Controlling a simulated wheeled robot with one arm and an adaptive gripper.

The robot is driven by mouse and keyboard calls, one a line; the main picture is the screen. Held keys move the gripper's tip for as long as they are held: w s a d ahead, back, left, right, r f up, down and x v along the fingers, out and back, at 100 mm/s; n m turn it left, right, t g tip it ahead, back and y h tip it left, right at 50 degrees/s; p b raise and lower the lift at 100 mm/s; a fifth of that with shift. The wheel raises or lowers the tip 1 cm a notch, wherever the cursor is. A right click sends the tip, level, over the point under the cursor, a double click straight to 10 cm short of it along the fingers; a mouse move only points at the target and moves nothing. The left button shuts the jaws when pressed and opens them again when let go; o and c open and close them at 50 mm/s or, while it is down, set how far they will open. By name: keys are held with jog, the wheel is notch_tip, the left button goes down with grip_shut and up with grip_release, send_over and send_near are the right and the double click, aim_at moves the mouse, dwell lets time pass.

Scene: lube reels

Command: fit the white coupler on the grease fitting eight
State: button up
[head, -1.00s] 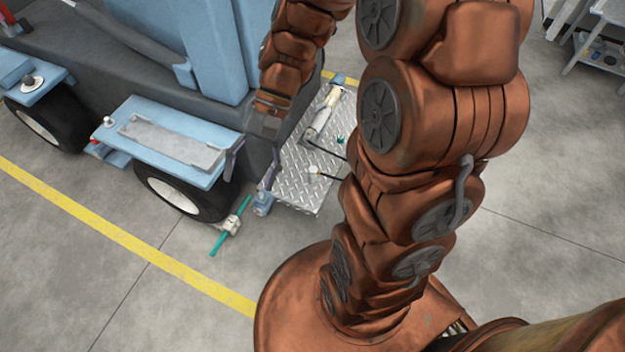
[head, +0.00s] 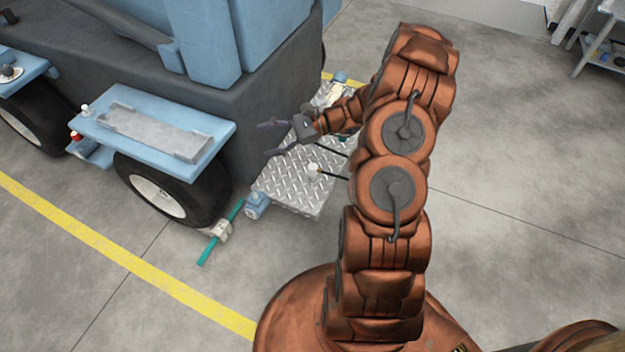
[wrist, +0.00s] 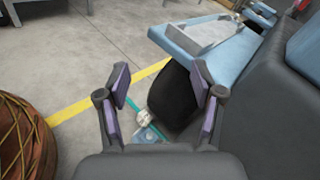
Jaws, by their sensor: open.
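A small white piece with a black hose, which looks like the white coupler (head: 313,170), stands on the diamond-plate step (head: 290,195) in the head view. My gripper (head: 270,138) is open and empty above the step's left part, beside the dark vehicle body, pointing left. In the wrist view my gripper (wrist: 160,85) has its fingers spread, with nothing between the pads. The coupler does not show in the wrist view. No number is readable, so I cannot tell which part is grease fitting eight. Small white and red knobs (head: 75,136) sit by the blue fender.
A white block on a teal strip (head: 208,250) lies on the floor by the wheel (head: 160,190); the block also shows in the wrist view (wrist: 144,117). A grey tray (head: 150,130) is on the fender. Open floor lies left and right.

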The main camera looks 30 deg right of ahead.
jog(key=w+d+f+m+t+h+b, duration=0.1)
jog(key=d+f+m+t+b, duration=0.2)
jog(key=d+f, duration=0.35)
jog(key=w+d+f+m+t+h+b, duration=0.1)
jog(key=d+f+m+t+b, duration=0.2)
jog(key=f, duration=0.6)
jog(key=m+t+h+b, duration=0.4)
jog(key=m, duration=0.2)
send_near(313, 166)
jog(key=shift+w+a+f, duration=0.25)
jog(key=shift+w+a, duration=0.15)
jog(key=shift+a, duration=0.05)
jog(key=shift+w+a+f, duration=0.25)
jog(key=shift+w+a, duration=0.15)
jog(key=shift+a, duration=0.1)
jog(key=shift+b+x, duration=0.85)
jog(key=shift+x, duration=0.85)
jog(key=x, duration=0.1)
jog(key=b+x, duration=0.1)
jog(key=x, duration=0.1)
jog(key=shift+w+d+f+b, duration=0.15)
jog(key=shift+d+b, duration=0.15)
jog(key=shift+w+a, duration=0.3)
jog(key=shift+w, duration=0.2)
jog(key=shift+c, duration=0.2)
grip_shut()
